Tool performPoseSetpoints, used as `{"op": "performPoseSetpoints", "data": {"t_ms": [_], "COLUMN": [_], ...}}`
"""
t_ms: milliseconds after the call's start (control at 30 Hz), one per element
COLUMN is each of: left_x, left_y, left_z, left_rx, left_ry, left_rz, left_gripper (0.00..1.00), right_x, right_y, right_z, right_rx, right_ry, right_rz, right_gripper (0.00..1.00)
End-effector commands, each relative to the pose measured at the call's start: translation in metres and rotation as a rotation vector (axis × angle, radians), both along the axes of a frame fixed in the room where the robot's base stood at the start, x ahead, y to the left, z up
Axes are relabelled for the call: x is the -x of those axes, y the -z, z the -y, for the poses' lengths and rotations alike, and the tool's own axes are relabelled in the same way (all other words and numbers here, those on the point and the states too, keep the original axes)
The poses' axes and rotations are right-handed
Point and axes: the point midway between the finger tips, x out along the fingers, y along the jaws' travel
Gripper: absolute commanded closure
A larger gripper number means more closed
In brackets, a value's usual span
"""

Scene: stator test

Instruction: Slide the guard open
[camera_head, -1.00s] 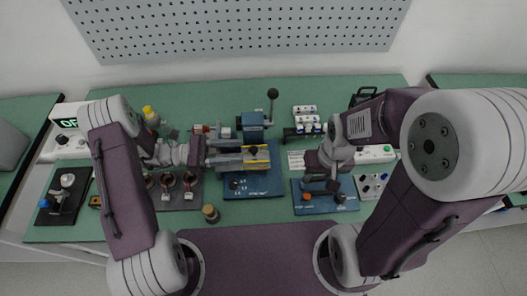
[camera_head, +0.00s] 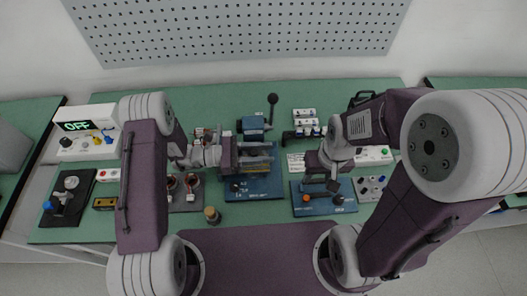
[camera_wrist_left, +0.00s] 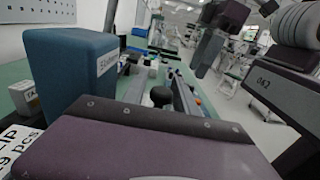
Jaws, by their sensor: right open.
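The guard is part of the blue bench fixture (camera_head: 253,124), which stands on a blue base plate (camera_head: 262,187). My left gripper (camera_head: 262,152) reaches in from the left over the fixture's front and hides most of the guard. Its grey fingers lie across the guard, and I cannot see whether they are closed on anything. In the left wrist view a blue block (camera_wrist_left: 70,68) stands at the left, and a round black knob (camera_wrist_left: 160,97) shows just beyond my purple gripper body. My right gripper (camera_head: 325,187) is open and empty above the right blue plate (camera_head: 322,208).
A black ball-topped lever (camera_head: 272,99) rises behind the fixture. A display box reading OFF (camera_head: 88,145) stands at the left. Copper-wound parts (camera_head: 192,183) and a small brown cylinder (camera_head: 211,214) are near my left arm. A switch panel (camera_head: 371,187) is at the right.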

Motion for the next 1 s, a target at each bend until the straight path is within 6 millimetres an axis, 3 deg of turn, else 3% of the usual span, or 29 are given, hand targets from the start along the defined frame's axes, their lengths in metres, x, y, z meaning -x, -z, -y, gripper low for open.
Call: {"op": "performPoseSetpoints", "data": {"t_ms": [33,100,1000], "left_x": [0.0000,0.0000,-0.0002], "left_y": [-0.0001,-0.0002,-0.0008], "left_z": [-0.0001,-0.0001,-0.0003], "left_rx": [0.000,0.000,0.001], "left_ry": [0.000,0.000,0.000], "left_rz": [0.000,0.000,0.001], "left_gripper": [0.83,1.00,1.00], "right_x": [0.0000,0.0000,0.0000], "right_y": [0.0000,0.0000,-0.0001], "right_z": [0.0000,0.0000,0.0000], "right_rx": [0.000,0.000,0.000], "right_ry": [0.000,0.000,0.000], "right_rz": [0.000,0.000,0.000], "right_gripper": [0.53,0.53,0.53]}}
